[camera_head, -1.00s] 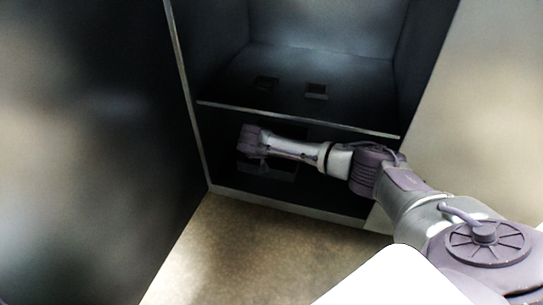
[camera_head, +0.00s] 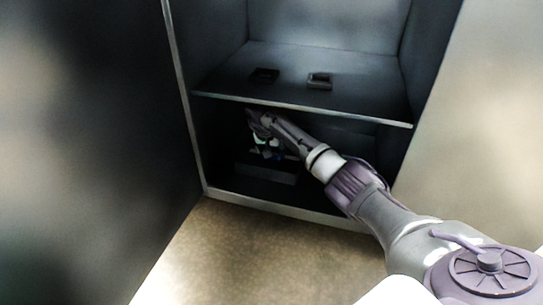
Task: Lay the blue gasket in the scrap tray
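My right arm reaches in from the right, and its gripper (camera_head: 258,122) is in the lower compartment, just under the shelf's front edge. It is dark and small there, so I cannot tell whether it is open or shut. Below it a dark box-like tray (camera_head: 268,174) stands on the compartment floor. I cannot tell for sure that it is the scrap tray. Small white, green and blue bits show just above the tray's front wall. The blue spot (camera_head: 279,156) is too small to identify as the blue gasket. My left gripper is not in view.
The shelf (camera_head: 300,105) roofs the lower compartment closely. Two small dark pieces, one at left (camera_head: 264,75) and one square frame (camera_head: 319,81), lie on it. A dark panel (camera_head: 90,140) stands on the left. The floor (camera_head: 230,245) in front is clear.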

